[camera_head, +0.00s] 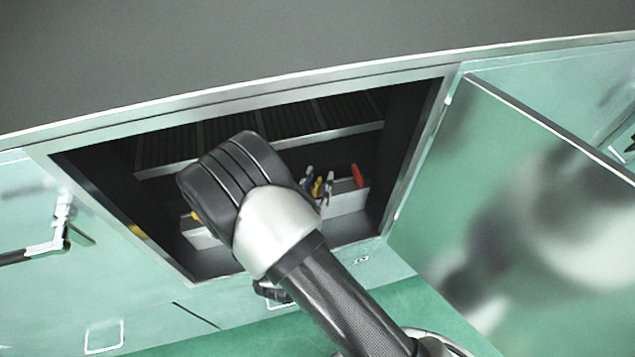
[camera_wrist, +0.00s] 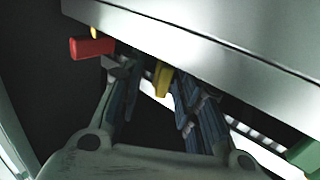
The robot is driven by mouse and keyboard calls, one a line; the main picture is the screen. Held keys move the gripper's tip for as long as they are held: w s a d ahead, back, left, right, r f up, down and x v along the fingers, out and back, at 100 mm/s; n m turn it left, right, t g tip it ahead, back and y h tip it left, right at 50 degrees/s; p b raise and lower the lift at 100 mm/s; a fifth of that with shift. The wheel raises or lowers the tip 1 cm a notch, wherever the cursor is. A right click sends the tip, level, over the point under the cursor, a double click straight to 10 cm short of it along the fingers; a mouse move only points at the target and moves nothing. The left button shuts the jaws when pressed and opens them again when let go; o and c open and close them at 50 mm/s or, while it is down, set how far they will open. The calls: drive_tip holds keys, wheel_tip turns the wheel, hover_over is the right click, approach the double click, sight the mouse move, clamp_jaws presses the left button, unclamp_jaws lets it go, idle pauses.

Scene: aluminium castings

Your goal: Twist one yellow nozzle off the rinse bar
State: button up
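A yellow nozzle (camera_wrist: 162,78) sticks out from under the rinse bar (camera_wrist: 200,45), a broad grey metal piece across the top of the wrist view. My gripper (camera_wrist: 158,92) is open, with one finger on each side of this nozzle and dark gaps between. I cannot tell how deep the nozzle sits between the fingertips. In the head view my gripper (camera_head: 318,182) reaches into the opening, and the yellow nozzle (camera_head: 317,187) shows between its fingers. The light bar (camera_head: 345,204) is partly hidden by my arm. Another bit of yellow (camera_wrist: 94,32) shows at the wrist view's upper left.
A red nozzle (camera_wrist: 90,47) is left of my fingers, and a green part (camera_wrist: 304,155) is far right. The opening has a metal frame (camera_head: 120,115) and dark inside walls. An open green door (camera_head: 480,170) stands at the right. A black-handled lance (camera_head: 35,252) is at the left.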

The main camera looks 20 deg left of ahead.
drive_tip(key=shift+c, duration=0.4)
clamp_jaws()
drive_tip(key=n+y, duration=0.1)
drive_tip(key=y, duration=0.1)
drive_tip(key=n+y, duration=0.2)
drive_tip(key=y, duration=0.1)
drive_tip(key=shift+w+d+f, duration=0.1)
drive_tip(key=shift+d, duration=0.1)
drive_tip(key=n+g+y+b, duration=0.1)
drive_tip(key=n+y, duration=0.1)
drive_tip(key=y, duration=0.1)
drive_tip(key=shift+n+g+y, duration=0.4)
drive_tip(key=shift+a+n+y, duration=0.1)
drive_tip(key=shift+n+y, duration=0.2)
drive_tip(key=shift+y, duration=0.2)
drive_tip(key=shift+r+p, duration=0.65)
drive_tip(key=shift+r, duration=0.8)
